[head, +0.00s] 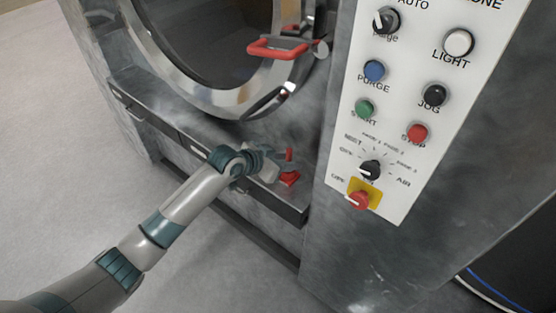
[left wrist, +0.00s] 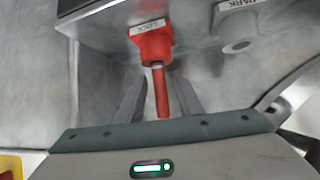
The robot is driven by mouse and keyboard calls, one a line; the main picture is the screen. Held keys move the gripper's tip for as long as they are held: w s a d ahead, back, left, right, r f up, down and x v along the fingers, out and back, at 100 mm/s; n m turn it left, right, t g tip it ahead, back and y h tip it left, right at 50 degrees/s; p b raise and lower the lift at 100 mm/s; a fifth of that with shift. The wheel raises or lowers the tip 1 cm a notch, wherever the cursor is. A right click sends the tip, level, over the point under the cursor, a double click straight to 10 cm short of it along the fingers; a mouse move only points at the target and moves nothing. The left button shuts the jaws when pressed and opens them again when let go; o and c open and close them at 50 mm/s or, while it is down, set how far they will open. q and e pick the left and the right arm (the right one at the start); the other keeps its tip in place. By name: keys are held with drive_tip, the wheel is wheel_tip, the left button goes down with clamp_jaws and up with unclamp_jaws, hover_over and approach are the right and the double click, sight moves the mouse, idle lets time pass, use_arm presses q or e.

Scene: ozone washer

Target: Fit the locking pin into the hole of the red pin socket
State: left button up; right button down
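The red pin socket (head: 289,178) sits on the ledge below the round door. In the left wrist view, the socket (left wrist: 152,42) carries a LOCK label. The locking pin (left wrist: 162,92) has a red handle and a short metal shaft, and is in line with the socket. Its shaft meets the socket's face; how deep it sits is hidden. In the head view the pin's red handle (head: 289,155) stands upright above the socket. My left gripper (head: 274,165) is at the pin, its fingers (left wrist: 160,95) on either side of the handle with gaps visible. My right gripper is not in view.
A grey socket labelled PARK (left wrist: 238,38) is beside the red one. The door has a red handle (head: 280,48) above the ledge. A control panel (head: 400,110) with buttons and knobs stands to the right. The floor (head: 60,170) at left is clear.

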use_arm(q)
drive_tip(key=shift+s+a+r, duration=0.25)
drive_tip(key=shift+a+r, duration=0.05)
drive_tip(key=b+v, duration=0.2)
drive_tip(key=v, duration=0.9)
drive_tip(key=shift+b, duration=0.4)
drive_tip(key=shift+d, duration=0.1)
